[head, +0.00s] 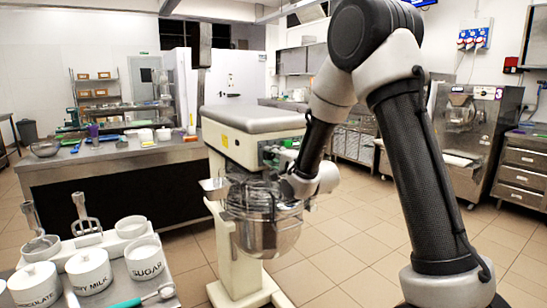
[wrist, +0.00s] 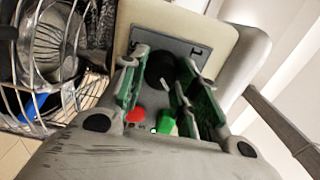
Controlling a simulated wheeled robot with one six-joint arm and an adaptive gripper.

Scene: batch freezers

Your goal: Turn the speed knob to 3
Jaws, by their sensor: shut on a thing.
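The cream planetary mixer (head: 250,125) stands in the middle of the head view, with its steel bowl (head: 265,230) behind a wire guard. My gripper (head: 284,160) is at the mixer's control side, just below its head. In the wrist view, the black speed knob (wrist: 159,68) sits on a grey panel between my green-lined fingers. My gripper (wrist: 163,75) is shut on the knob. A red button (wrist: 136,115) and a green button (wrist: 166,126) lie close to the fingers.
The wire guard (wrist: 72,95) and bowl are close on the left in the wrist view. In the head view, a cart at lower left holds white jars, including a sugar jar (head: 145,258). A counter (head: 120,165) stands behind it. The tiled floor at right is partly free.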

